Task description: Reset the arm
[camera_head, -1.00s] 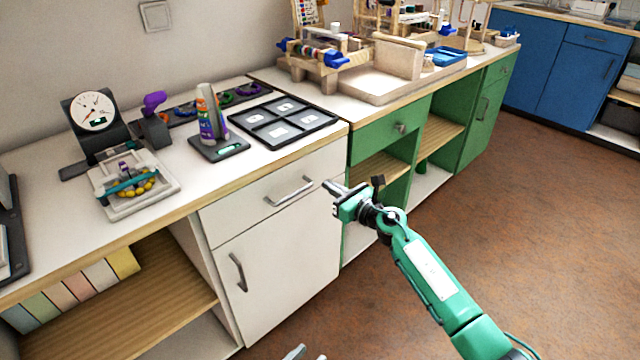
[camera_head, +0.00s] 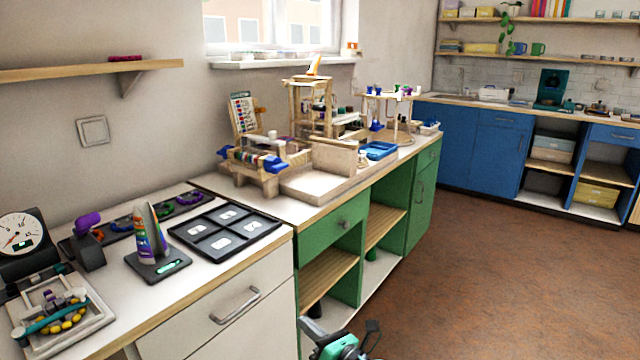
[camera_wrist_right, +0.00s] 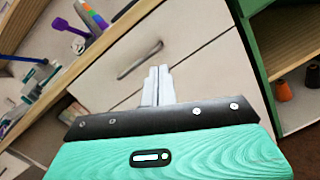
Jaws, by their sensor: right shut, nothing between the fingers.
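My right gripper (camera_head: 306,325) shows at the bottom edge of the head view, low in front of the cabinets, with only a small part of its teal and black body in frame. In the right wrist view its two pale fingers (camera_wrist_right: 157,86) are together and empty, in front of the white cabinet's drawer front (camera_wrist_right: 125,62). It is apart from the objects on the counter. My left gripper is not in view.
The white counter holds a dial gauge (camera_head: 20,232), a bead frame (camera_head: 92,318), a striped cone on a scale (camera_head: 158,266) and a dark four-part tray (camera_head: 262,237). A wooden loom (camera_head: 240,172) stands on the green cabinet (camera_head: 318,236). The brown floor (camera_head: 480,290) is clear.

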